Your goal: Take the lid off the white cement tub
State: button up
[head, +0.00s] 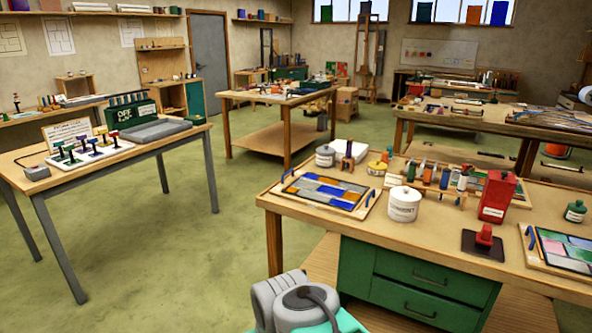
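A white tub (404,209) with dark lettering that seems to read "cement" stands upright on the near right workbench (319,215). Its white lid (404,192) is on top and has a small knob. The tub is just right of a tray with a blue, white and orange leaded panel (327,191). My gripper is not in view; only grey and teal parts of my arm show at the bottom centre, in front of the bench.
A smaller pale lidded pot (325,156) stands behind the panel. A bottle rack (425,185) is behind the tub; a red container (497,198) and a red-handled tool on a dark pad (484,240) are to its right. Bare bench top lies before the tub. Green floor is open at left.

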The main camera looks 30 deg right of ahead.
aim_at(406, 194)
jog(key=z, duration=0.7)
jog(key=i, duration=1.25)
jog(key=z, duration=0.7)
jog(key=i, duration=0.95)
